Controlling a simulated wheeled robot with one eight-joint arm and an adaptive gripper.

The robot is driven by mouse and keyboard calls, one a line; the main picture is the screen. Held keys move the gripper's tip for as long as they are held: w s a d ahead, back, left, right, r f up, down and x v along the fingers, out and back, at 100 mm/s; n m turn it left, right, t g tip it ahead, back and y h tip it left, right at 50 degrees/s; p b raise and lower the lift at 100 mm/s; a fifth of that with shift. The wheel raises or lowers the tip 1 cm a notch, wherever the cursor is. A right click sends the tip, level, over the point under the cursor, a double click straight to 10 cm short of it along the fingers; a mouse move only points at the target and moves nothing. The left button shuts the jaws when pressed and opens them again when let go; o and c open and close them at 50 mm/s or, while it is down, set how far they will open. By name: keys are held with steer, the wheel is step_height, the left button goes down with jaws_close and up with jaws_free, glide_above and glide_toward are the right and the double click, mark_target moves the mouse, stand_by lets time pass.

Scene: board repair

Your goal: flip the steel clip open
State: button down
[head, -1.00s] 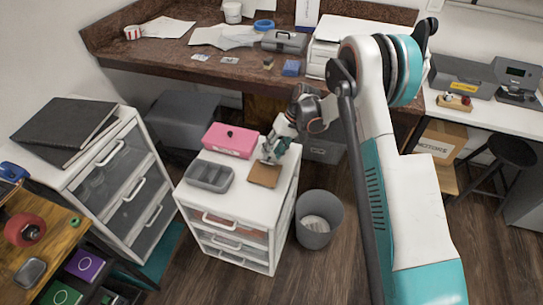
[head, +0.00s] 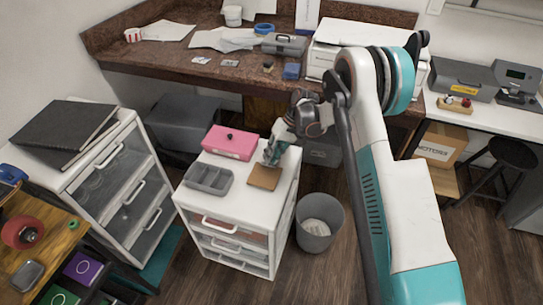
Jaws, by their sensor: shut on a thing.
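My gripper (head: 268,160) is low over the white drawer cabinet, at the right end of a pink box (head: 229,146) and just behind a flat brown board (head: 264,177). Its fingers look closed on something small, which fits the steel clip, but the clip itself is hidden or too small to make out. I cannot tell whether the clip is open or closed. The pink box has a small dark knob on top.
The white drawer cabinet (head: 228,248) also carries a grey divided tray (head: 209,180) at the left. A grey bin (head: 319,240) stands on the floor to its right. A brown workbench (head: 200,62) with papers and a grey toolbox (head: 284,44) is behind.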

steer(key=shift+w+d+f+m+g+y, duration=0.15)
steer(key=shift+w+g+y, duration=0.2)
steer(key=shift+g, duration=0.4)
steer(key=shift+w+d+f+m+g+y, duration=0.15)
steer(key=shift+w+g+y, duration=0.2)
steer(key=shift+g, duration=0.4)
steer(key=c, duration=1.5)
jaws_free()
steer(key=shift+c, duration=0.2)
steer(key=shift+w+r, duration=0.1)
steer(key=v, duration=1.1)
steer(key=shift+w+d+r, duration=0.2)
steer(key=shift+r, duration=0.1)
